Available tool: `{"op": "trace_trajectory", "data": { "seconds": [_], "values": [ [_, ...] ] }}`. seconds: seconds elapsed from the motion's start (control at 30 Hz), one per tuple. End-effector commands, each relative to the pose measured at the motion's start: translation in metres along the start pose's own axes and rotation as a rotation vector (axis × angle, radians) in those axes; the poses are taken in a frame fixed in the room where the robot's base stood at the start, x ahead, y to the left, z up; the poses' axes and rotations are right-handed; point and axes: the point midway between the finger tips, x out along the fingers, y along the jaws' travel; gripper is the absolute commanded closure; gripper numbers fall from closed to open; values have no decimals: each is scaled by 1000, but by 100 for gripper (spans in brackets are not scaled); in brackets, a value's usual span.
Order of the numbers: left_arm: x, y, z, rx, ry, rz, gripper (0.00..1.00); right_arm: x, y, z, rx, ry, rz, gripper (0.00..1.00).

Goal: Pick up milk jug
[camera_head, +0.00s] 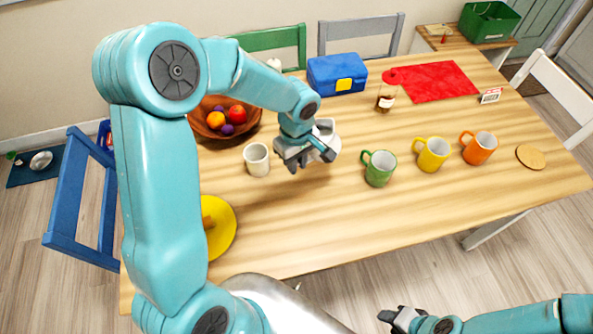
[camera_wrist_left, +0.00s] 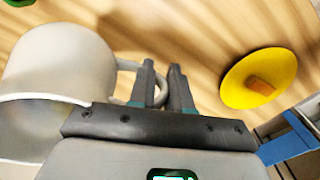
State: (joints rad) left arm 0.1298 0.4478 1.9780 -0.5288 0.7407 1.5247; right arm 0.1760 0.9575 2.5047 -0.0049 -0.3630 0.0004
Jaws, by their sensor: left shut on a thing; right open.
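The white milk jug (camera_head: 329,137) is near the middle of the table in the head view, partly hidden behind my left gripper (camera_head: 305,160). In the left wrist view the jug (camera_wrist_left: 62,75) fills the left side, its handle reaching to the fingers. My left gripper (camera_wrist_left: 162,80) is shut on the jug at its handle. The exact contact is partly hidden by the fingers, and I cannot tell if the jug's base touches the table. My right gripper (camera_head: 394,319) is open and empty, low in front of the table.
A white cup (camera_head: 257,160) stands just left of my left gripper. Green (camera_head: 379,168), yellow (camera_head: 432,154) and orange (camera_head: 479,148) mugs stand to the right. A fruit bowl (camera_head: 245,131), blue box (camera_head: 337,74), syrup bottle (camera_head: 387,95) and yellow disc (camera_head: 220,228) are also on the table.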

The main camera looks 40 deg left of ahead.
Motion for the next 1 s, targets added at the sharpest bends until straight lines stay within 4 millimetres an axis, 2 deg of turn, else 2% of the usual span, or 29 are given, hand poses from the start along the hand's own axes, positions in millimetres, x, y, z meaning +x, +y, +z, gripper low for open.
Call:
{"op": "trace_trajectory", "data": {
  "seconds": [0.2, 0.5, 0.7, 1.0],
  "values": [
    [-33, 1, 0, -2, 1, 6, 100, 2, 1, 0, 0, 0, 0, 57],
    [-67, 1, 0, -1, 1, 5, 100, 4, 1, 0, 0, 0, 0, 57],
    [-82, 1, 0, 0, 1, 4, 100, 4, 1, 0, 0, 0, 0, 57],
    [-93, 0, 0, -1, 0, 3, 100, 4, 2, 0, 0, 0, 0, 57]
  ]
}}
